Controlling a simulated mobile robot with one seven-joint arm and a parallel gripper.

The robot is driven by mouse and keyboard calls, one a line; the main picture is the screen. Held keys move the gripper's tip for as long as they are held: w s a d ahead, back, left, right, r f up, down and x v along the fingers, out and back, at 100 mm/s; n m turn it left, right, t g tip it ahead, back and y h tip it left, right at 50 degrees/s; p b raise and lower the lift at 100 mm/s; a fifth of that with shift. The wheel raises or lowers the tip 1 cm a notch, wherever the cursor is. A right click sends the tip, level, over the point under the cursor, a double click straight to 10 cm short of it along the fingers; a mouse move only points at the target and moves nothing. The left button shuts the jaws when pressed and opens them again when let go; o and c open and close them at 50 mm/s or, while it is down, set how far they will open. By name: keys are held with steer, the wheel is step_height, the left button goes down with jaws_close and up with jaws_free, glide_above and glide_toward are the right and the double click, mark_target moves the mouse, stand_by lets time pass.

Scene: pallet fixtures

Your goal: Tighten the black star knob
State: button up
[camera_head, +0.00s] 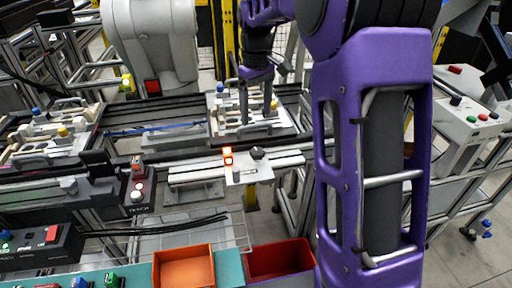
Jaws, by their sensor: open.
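A black star knob (257,153) sits on a small pale plate (250,173) at the middle of the picture, near the conveyor rail. It is small here, so its threads and seating cannot be told. My gripper (257,106) hangs from my purple arm above the far pallet fixture (218,118), higher in the picture than the knob and apart from it. Its two dark fingers are spread with nothing seen between them.
An orange-lit lamp (228,155) stands on the plate left of the knob. Orange (184,269) and red (281,260) bins stand in front. Another pallet fixture (50,140) is at left. My arm hides much of the right. A button box (471,117) stands at far right.

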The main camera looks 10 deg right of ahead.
mark_target(256, 150)
step_height(256, 150, down, 12)
steer(key=shift+f+b, duration=0.2)
steer(key=shift+b, duration=0.5)
jaws_close()
